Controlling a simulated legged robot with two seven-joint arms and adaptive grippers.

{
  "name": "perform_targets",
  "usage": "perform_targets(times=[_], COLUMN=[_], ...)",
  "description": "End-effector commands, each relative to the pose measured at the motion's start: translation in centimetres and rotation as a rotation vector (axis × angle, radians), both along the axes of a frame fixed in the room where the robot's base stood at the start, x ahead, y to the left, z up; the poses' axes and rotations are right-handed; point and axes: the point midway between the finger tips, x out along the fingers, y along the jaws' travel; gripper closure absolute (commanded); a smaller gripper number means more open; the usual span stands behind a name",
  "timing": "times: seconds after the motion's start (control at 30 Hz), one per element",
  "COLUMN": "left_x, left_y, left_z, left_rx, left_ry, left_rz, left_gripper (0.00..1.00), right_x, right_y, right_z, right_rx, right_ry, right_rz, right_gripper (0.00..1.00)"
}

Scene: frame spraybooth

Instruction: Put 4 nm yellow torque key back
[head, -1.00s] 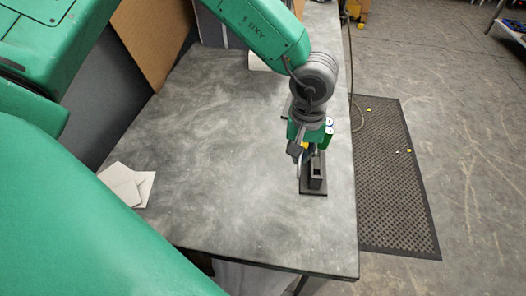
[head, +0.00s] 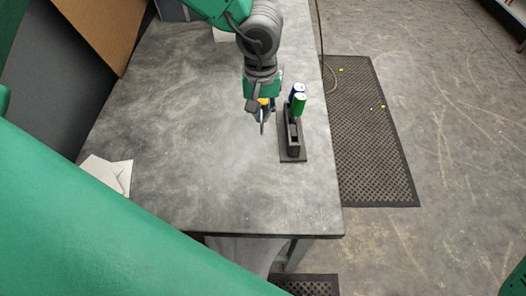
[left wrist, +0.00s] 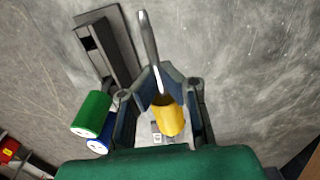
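The yellow torque key (left wrist: 168,118) has a yellow handle and a grey metal shaft. My left gripper (head: 262,106) is shut on it, and the fingers also show in the left wrist view (left wrist: 160,78). In the head view the key's shaft (head: 263,127) points down, to the left of the black holder (head: 292,155) and apart from it. The holder also shows in the left wrist view (left wrist: 118,50), with an open slot. A green key (head: 298,103) and a blue key (head: 298,89) stand at its far end. My right gripper is not in view.
The grey table (head: 190,120) is clear around the holder's left and front. White papers (head: 108,173) lie at its left edge. A cardboard panel (head: 105,30) stands at the back left. A black perforated mat (head: 370,140) lies on the floor to the right.

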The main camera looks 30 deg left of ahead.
Motion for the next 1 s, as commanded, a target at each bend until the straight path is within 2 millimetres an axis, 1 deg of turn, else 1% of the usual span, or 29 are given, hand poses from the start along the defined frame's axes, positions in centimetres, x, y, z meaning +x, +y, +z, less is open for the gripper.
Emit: perform_targets(times=[0.1,0.2,0.37,0.47,0.5,0.6,0.7,1.0], left_x=[-0.1,-0.1,0.0,-0.1,-0.1,-0.1,0.0,0.0], left_y=[0.3,0.2,-0.1,-0.4,-0.4,-0.5,-0.2,0.3], left_z=[-1.9,-3.7,-5.7,-7.3,-7.6,-8.5,-9.0,-9.5], left_rx=[0.0,0.001,0.004,0.006,0.008,0.007,0.004,0.0], left_ry=[0.004,0.004,0.002,0.003,0.004,0.002,0.0,0.001], left_rz=[0.001,0.0,0.0,-0.001,-0.001,-0.001,0.001,0.001], left_gripper=[1.0,1.0,1.0,1.0,1.0,1.0,1.0,1.0], right_x=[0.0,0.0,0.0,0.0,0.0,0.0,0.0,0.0], right_y=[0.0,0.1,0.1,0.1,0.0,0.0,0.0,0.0], right_z=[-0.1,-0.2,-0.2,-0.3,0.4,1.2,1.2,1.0], right_rx=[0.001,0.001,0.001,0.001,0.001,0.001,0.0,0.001], right_ry=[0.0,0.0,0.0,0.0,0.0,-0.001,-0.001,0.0], right_rz=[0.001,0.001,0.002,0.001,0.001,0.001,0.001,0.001], right_gripper=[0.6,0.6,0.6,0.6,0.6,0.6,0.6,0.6])
